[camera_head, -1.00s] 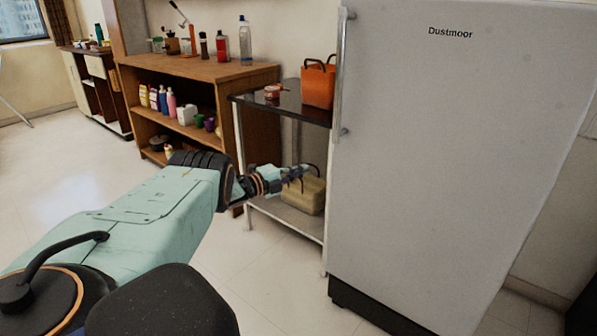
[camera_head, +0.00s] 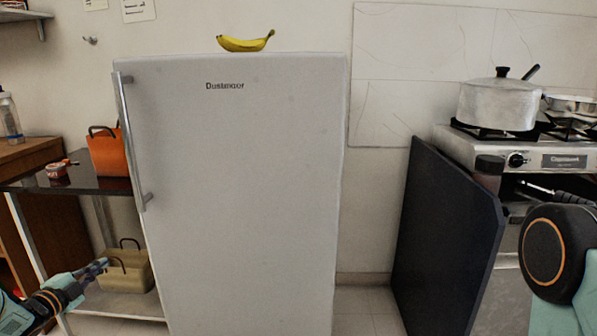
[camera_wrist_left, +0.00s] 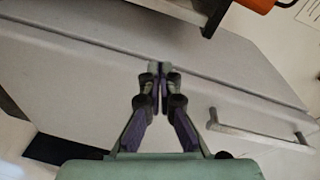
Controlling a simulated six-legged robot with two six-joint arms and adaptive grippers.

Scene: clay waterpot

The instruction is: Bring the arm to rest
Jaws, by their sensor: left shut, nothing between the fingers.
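My left gripper (camera_head: 98,267) shows at the lower left of the head view, with its arm coming in from the left edge. It is shut and empty, in front of the shelf stand and left of the fridge (camera_head: 240,190). In the left wrist view its fingertips (camera_wrist_left: 160,70) are together with nothing between them, against the grey surface and handle of the fridge (camera_wrist_left: 255,130). Whether they touch it I cannot tell.
The shelf stand (camera_head: 105,185) holds an orange container (camera_head: 106,153) above and a beige one (camera_head: 128,270) below. A banana (camera_head: 246,43) lies on the fridge. A dark upright panel (camera_head: 440,240) stands beside the stove (camera_head: 540,158), which carries a pot (camera_head: 497,100).

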